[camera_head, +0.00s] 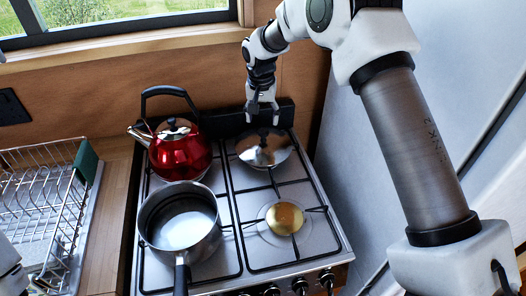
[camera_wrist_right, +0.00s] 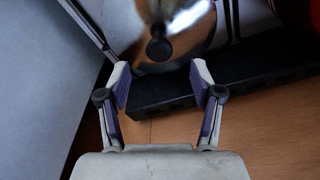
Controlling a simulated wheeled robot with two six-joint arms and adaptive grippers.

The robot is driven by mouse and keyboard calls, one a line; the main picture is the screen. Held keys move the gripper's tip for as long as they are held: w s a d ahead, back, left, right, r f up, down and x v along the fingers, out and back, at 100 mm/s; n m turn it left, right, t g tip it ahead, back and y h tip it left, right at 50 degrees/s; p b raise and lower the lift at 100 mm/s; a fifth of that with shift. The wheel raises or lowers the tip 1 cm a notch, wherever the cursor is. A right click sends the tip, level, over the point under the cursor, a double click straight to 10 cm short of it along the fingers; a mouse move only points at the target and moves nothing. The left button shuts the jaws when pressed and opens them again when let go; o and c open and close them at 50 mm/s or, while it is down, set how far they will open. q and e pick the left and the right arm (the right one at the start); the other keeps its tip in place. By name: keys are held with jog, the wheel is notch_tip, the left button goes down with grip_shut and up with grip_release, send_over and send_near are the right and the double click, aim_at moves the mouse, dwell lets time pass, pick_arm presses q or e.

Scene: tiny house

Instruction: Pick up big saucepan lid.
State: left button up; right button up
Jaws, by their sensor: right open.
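The big saucepan lid (camera_head: 268,150) is a shiny metal disc with a dark knob. It rests over the back right part of the stove. In the right wrist view the lid (camera_wrist_right: 190,33) lies just beyond my fingertips, with its dark knob (camera_wrist_right: 159,49) roughly centred ahead of them. My right gripper (camera_head: 262,112) is above the back edge of the stove, just behind the lid. In the wrist view my right gripper (camera_wrist_right: 160,80) is open with nothing between its fingers. Of my left arm, only a small piece shows at the lower left edge; its gripper is not visible.
A red kettle (camera_head: 181,151) stands on the back left burner, left of the lid. An open saucepan (camera_head: 180,226) sits on the front left, its handle toward the front. The front right burner (camera_head: 285,218) is bare. A dish rack (camera_head: 45,215) stands left; a pale wall (camera_head: 365,165) rises right.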

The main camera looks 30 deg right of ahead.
aim_at(263, 131)
jog(key=shift+f, duration=0.45)
jog(key=f+p, duration=0.1)
jog(key=f, duration=0.2)
jog(key=f+p, duration=0.1)
jog(key=f, duration=0.1)
jog(key=shift+w+d+f+p, duration=0.1)
jog(key=shift+w+d+p, duration=0.25)
jog(key=shift+w+d, duration=0.05)
jog(key=shift+f, duration=0.35)
jog(key=shift+r, duration=0.1)
grip_shut()
